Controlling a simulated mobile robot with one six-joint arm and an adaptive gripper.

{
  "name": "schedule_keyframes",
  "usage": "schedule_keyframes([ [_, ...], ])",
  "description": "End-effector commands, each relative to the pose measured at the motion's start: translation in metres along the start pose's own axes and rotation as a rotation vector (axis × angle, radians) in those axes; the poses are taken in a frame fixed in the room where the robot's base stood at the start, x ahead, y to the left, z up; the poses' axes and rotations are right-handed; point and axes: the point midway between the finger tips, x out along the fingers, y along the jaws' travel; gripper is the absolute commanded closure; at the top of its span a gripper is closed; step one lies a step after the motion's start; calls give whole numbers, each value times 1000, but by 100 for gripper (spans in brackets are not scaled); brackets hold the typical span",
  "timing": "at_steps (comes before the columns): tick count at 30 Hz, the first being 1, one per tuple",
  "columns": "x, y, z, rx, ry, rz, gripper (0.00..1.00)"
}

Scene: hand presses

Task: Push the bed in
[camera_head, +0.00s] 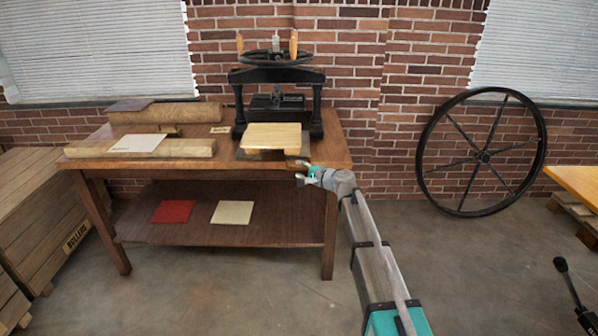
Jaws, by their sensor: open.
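A black hand press (277,85) with a wheel on top stands at the back right of a wooden table (240,167). Its wooden bed (271,137) sticks out in front of the press frame, toward the table's front edge. My gripper (300,172) is open at the table's front right edge, a little right of and below the bed's front right corner. I see nothing between its fingers. Whether it touches the bed or the table edge, I cannot tell.
Wooden beams (185,148) lie on the table's left, with a pale sheet (138,143) on one. The lower shelf holds a red square (173,211) and a cream square (232,212). A large spoked wheel (483,153) leans on the brick wall at right. Crates (45,205) stand at left.

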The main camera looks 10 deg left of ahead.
Motion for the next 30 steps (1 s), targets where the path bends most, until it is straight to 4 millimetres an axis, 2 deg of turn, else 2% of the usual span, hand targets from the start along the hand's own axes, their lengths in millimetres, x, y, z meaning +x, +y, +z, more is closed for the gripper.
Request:
schedule_keyframes([
  [4,8,0,0,0,0,0,49],
  [14,9,0,0,0,0,0,49],
  [17,9,0,0,0,0,0,64],
  [23,9,0,0,0,0,0,100],
  [30,9,0,0,-1,-1,1,100],
])
